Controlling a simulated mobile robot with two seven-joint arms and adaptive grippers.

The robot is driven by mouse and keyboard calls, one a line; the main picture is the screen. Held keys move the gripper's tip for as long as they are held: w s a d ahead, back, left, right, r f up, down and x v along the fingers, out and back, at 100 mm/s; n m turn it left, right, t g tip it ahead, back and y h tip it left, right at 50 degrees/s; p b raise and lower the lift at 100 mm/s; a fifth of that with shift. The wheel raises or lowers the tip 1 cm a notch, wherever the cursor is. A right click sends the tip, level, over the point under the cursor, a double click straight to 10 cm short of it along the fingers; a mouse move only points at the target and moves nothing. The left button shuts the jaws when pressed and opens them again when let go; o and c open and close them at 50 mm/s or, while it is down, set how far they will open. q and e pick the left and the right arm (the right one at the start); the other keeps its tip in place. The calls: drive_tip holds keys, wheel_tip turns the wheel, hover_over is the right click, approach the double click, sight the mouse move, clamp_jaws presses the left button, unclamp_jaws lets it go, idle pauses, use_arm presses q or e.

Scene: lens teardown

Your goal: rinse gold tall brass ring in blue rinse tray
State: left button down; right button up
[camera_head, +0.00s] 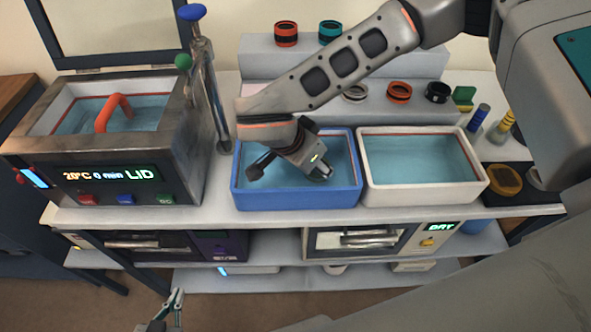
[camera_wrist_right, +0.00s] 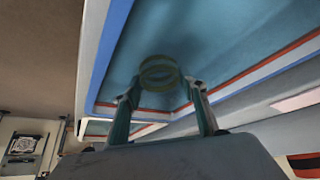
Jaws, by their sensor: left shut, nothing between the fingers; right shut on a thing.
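The blue rinse tray (camera_head: 295,199) stands on the bench, filled with water. In the right wrist view my right gripper (camera_wrist_right: 160,86) is shut on the gold tall brass ring (camera_wrist_right: 158,65). The ring looks olive-gold and appears to be in the water. The blue tray's rim also shows in that view (camera_wrist_right: 108,55). My left gripper (camera_head: 176,298) is low in front of the bench, shut and empty.
A white water tray (camera_head: 425,198) adjoins the blue tray on the right. A heated bath with a lid display (camera_head: 120,185) stands left. Several rings, including a red one (camera_head: 286,33), sit on the stepped shelf behind. A dryer (camera_head: 360,241) is below the bench.

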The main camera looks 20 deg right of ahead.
drive_tip(key=shift+f, duration=0.3)
drive_tip(key=shift+r, duration=0.15)
drive_tip(key=shift+r+p, duration=0.45)
drive_tip(key=shift+r, duration=0.05)
drive_tip(key=shift+f, duration=0.2)
drive_tip(key=shift+f, duration=0.45)
drive_tip(key=shift+r, duration=0.2)
